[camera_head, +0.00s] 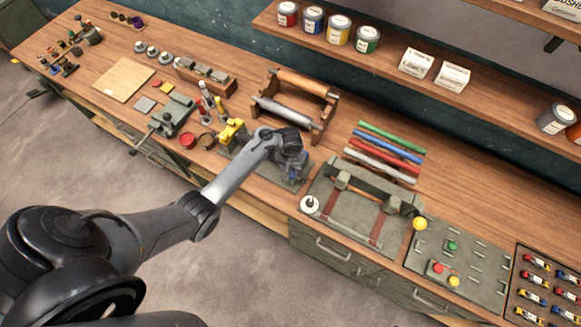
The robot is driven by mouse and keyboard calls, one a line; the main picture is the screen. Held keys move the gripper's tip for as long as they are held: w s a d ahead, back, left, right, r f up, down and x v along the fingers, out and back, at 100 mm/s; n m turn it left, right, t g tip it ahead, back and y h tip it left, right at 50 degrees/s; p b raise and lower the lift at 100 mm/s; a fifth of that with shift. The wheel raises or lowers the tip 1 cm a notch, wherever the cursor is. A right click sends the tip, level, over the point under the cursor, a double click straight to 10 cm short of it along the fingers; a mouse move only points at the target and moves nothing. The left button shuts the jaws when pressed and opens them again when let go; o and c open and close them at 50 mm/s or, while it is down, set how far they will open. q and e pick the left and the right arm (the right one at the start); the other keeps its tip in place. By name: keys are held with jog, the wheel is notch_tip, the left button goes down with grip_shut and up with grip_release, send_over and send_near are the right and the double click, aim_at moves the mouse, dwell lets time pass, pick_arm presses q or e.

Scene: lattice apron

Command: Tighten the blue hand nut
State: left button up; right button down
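My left arm reaches in from the lower left, and its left gripper (294,170) is over the right end of a grey-green fixture plate (266,170) on the bench. A small patch of blue (296,157) shows right at the gripper and may be the blue hand nut. The gripper covers most of it, so I cannot tell whether the fingers touch it. The fingers are too small and dark to tell open from shut. A yellow part (232,130) stands at the left end of the same plate. My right gripper is not in view.
A wooden rack with rollers (295,100) stands just behind the gripper. Coloured rods (385,150) and a grey-green panel with a strapped tool (350,215) lie to the right. A paint shelf (390,55) runs above.

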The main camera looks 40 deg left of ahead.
aim_at(290, 170)
pick_arm(q)
jog(key=c, duration=0.8)
jog(key=shift+m, duration=0.8)
jog(key=o, duration=1.1)
jog(key=shift+c, duration=0.2)
notch_tip(290, 170, up, 11)
jog(key=shift+f, duration=0.1)
